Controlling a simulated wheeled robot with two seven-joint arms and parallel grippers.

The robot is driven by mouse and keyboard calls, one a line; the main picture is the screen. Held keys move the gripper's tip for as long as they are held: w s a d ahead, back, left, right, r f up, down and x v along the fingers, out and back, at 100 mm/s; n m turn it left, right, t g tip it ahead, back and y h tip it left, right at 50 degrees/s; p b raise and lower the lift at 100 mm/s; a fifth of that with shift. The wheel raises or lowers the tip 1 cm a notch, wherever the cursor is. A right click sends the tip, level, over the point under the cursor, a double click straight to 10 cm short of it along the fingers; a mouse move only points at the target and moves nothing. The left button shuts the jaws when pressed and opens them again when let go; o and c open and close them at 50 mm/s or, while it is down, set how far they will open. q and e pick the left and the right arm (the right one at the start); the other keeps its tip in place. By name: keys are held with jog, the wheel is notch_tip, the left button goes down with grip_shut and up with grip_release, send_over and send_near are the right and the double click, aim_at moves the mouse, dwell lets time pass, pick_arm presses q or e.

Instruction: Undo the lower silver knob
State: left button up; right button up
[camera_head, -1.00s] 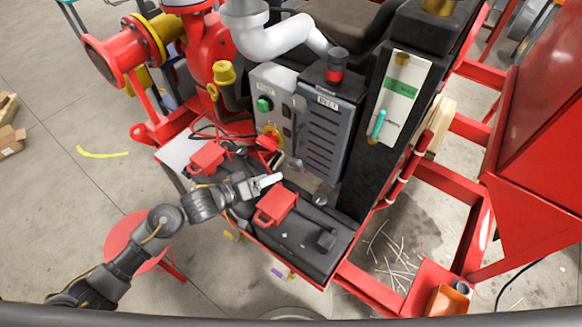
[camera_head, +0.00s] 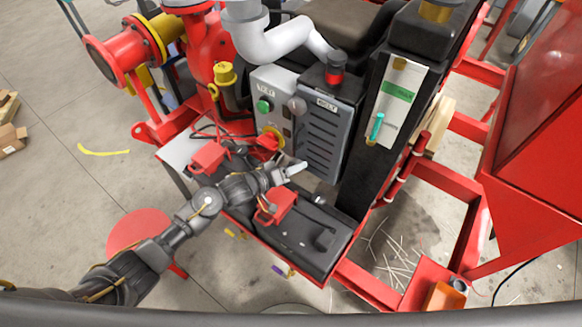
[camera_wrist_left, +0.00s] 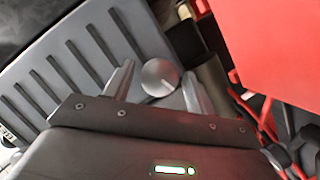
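A round silver knob (camera_wrist_left: 160,77) with a pale slot mark shows in the left wrist view, beside the grey slatted cover (camera_wrist_left: 85,60). My left gripper (camera_wrist_left: 158,88) is open, with one finger on either side of this knob; I cannot tell whether they touch it. In the head view my left gripper (camera_head: 296,169) reaches in below the slatted cover (camera_head: 322,135). The lower knob is not clearly visible there. Another silver knob (camera_head: 297,104) sits higher, at the cover's upper left. My right gripper is not in view.
Red terminal covers (camera_head: 276,207) and (camera_head: 209,157) sit on the black battery beneath my left arm. A red cover (camera_wrist_left: 275,45) also fills the wrist view's upper right. A panel with a green button (camera_head: 264,105) and a black column (camera_head: 365,170) flank the slatted cover.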

pick_arm(q)
jog(key=c, duration=0.8)
jog(key=shift+o, duration=0.2)
jog(key=m+t+y+p, duration=0.1)
jog(key=m+t+y, duration=0.1)
jog(key=m, duration=0.2)
jog(key=m+t+y, duration=0.1)
jog(key=m+y, duration=0.1)
jog(key=m, duration=0.3)
jog(key=m+t+y+p, duration=0.1)
jog(key=m+t+y, duration=0.1)
jog(key=m+y, duration=0.1)
jog(key=shift+s+d+m+t+p, duration=0.2)
jog(key=shift+d+m+t+p, duration=0.1)
jog(key=shift+m, duration=0.6)
jog(key=shift+f, duration=0.1)
